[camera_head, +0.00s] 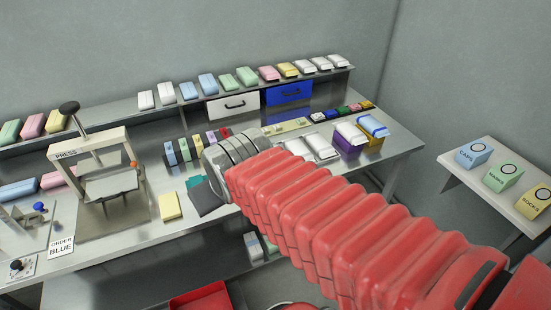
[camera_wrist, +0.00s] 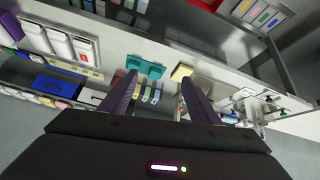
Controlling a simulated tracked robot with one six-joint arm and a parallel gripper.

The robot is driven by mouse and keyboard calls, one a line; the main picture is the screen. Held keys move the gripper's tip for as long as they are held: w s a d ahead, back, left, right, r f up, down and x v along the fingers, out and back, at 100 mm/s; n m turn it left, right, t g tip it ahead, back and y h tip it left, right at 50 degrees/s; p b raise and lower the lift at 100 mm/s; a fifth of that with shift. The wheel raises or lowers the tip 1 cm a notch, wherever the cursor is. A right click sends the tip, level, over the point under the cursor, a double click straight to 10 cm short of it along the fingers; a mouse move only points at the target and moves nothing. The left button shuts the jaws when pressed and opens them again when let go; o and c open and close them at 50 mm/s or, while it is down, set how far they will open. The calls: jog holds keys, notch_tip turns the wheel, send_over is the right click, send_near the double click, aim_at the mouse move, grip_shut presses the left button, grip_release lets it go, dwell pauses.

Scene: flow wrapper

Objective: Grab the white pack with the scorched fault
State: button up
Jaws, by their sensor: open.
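My gripper (camera_wrist: 160,90) is open and empty in the wrist view, its two dark fingers apart above the bench. In the head view my red arm hides most of it. White packs (camera_head: 320,146) lie on the bench right of my wrist; they also show in the wrist view (camera_wrist: 60,45), left of my fingers. Another white pack (camera_head: 350,133) lies on the purple bin (camera_head: 349,148). More white packs stand on the shelf, at its middle (camera_head: 146,100) and right end (camera_head: 322,63). I cannot make out a scorch mark on any pack.
A press (camera_head: 94,165) stands on the bench at the left, with a yellow pack (camera_head: 170,206) beside it. A teal piece (camera_wrist: 145,67) lies near my fingers. White (camera_head: 232,106) and blue (camera_head: 289,93) drawers sit under the shelf. A side table (camera_head: 455,165) holds labelled boxes.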

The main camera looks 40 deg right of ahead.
jog(key=w+d+f+t+h, duration=0.2)
jog(key=w+d+f, duration=0.35)
jog(key=d, duration=0.45)
jog(key=w+d+f+t+h, duration=0.15)
jog(key=w+d+f, duration=0.25)
jog(key=w+d, duration=0.4)
jog(key=s+d+f+t, duration=0.1)
jog(key=s+d+f, duration=0.1)
jog(key=d+f, duration=0.1)
jog(key=s+d+f+m+t, duration=0.1)
jog(key=s+d+f+t, duration=0.1)
jog(key=d+f, duration=0.1)
jog(key=s+d+f+m+t, duration=0.1)
jog(key=s+d+f+t, duration=0.1)
jog(key=d+f, duration=0.2)
jog(key=shift+d, duration=0.2)
jog(key=shift+s+d+f+m+t, duration=0.15)
jog(key=shift+s+m+t, duration=0.2)
jog(key=shift+s, duration=0.1)
jog(key=shift+w, duration=0.15)
jog(key=x, duration=0.8)
jog(key=shift+w+f, duration=0.1)
jog(key=shift+w, duration=0.1)
jog(key=shift+w, duration=0.1)
